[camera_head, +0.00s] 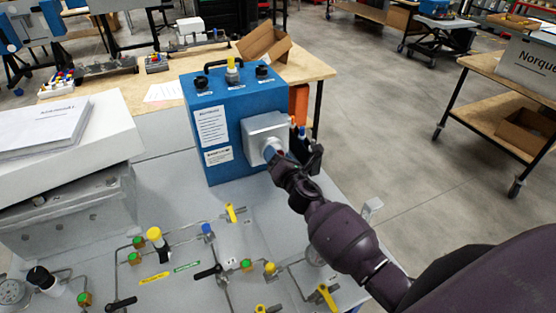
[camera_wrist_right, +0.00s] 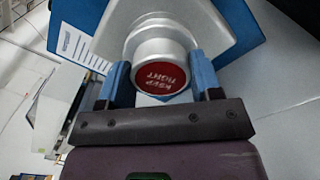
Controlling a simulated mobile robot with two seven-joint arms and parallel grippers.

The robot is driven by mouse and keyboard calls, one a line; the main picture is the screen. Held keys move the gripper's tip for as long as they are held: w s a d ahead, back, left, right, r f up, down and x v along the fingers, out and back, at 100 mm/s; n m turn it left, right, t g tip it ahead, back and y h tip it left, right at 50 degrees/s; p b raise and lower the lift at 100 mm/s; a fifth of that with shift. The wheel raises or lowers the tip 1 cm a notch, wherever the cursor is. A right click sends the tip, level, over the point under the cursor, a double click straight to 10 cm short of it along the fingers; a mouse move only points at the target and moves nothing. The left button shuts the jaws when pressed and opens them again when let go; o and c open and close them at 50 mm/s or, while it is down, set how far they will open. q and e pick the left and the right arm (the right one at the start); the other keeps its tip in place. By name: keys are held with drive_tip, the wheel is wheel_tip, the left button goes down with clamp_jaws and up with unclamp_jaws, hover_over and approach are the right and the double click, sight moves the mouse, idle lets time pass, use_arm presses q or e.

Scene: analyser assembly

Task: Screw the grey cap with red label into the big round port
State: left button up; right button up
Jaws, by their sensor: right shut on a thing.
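The grey cap (camera_wrist_right: 160,50) with a round red label (camera_wrist_right: 163,77) is at the front of a square grey housing (camera_head: 259,132) on the blue analyser box (camera_head: 218,112). My right gripper (camera_wrist_right: 164,85) is shut on the cap, with one blue finger on each side of it. In the head view the right gripper (camera_head: 284,160) reaches the housing from the lower right and partly covers the cap (camera_head: 270,149). The big round port is hidden behind the cap, so I cannot tell how deep the cap sits. My left gripper is not in view.
A panel with pipes and yellow valve handles (camera_head: 231,212) lies in front of the box. A white box with papers (camera_head: 47,127) stands at the left. Floor is open to the right.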

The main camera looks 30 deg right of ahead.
use_arm(q)
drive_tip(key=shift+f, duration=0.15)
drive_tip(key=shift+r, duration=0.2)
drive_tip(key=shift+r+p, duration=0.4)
drive_tip(key=shift+p, duration=0.15)
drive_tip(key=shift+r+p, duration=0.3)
drive_tip(key=shift+p, duration=0.05)
use_arm(e)
drive_tip(key=m, duration=1.6)
drive_tip(key=shift+f, duration=0.3)
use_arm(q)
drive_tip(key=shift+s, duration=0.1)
use_arm(e)
drive_tip(key=o, duration=0.9)
drive_tip(key=shift+c, duration=0.2)
drive_tip(key=shift+r, duration=0.1)
